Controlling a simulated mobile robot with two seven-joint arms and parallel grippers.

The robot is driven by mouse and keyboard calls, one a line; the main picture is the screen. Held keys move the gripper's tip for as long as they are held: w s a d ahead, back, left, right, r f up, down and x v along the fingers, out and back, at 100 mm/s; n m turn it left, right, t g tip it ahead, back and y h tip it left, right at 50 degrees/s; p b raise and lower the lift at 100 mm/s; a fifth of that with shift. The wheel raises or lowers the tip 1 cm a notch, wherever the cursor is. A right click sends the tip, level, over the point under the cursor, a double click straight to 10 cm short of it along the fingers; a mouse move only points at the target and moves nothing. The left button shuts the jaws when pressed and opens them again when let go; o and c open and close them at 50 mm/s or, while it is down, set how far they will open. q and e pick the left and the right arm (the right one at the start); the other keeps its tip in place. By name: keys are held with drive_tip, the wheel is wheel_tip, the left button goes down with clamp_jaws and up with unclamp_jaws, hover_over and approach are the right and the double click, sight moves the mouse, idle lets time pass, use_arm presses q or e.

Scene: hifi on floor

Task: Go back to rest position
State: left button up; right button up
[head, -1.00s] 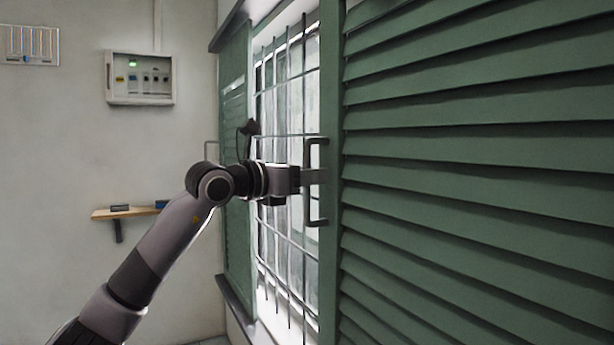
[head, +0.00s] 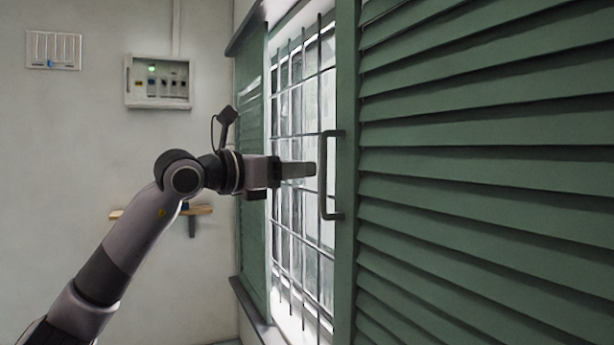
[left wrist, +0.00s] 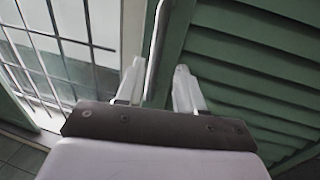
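My left gripper (head: 312,170) reaches in from the left in front of the barred window. Its fingertips are just left of the dark vertical handle (head: 323,178) on the green louvred shutter (head: 470,170). A small gap shows between fingertips and handle in the head view. In the left wrist view the two pale fingers (left wrist: 158,88) are spread apart, and the handle (left wrist: 159,45) runs up ahead of them. Nothing is seen gripped. My right gripper is in neither view.
A barred window (head: 300,150) is behind the gripper, with another green shutter (head: 251,180) on its far side. A switch box (head: 158,82) and a small wooden shelf (head: 200,210) are on the left wall. Free room lies left of the arm.

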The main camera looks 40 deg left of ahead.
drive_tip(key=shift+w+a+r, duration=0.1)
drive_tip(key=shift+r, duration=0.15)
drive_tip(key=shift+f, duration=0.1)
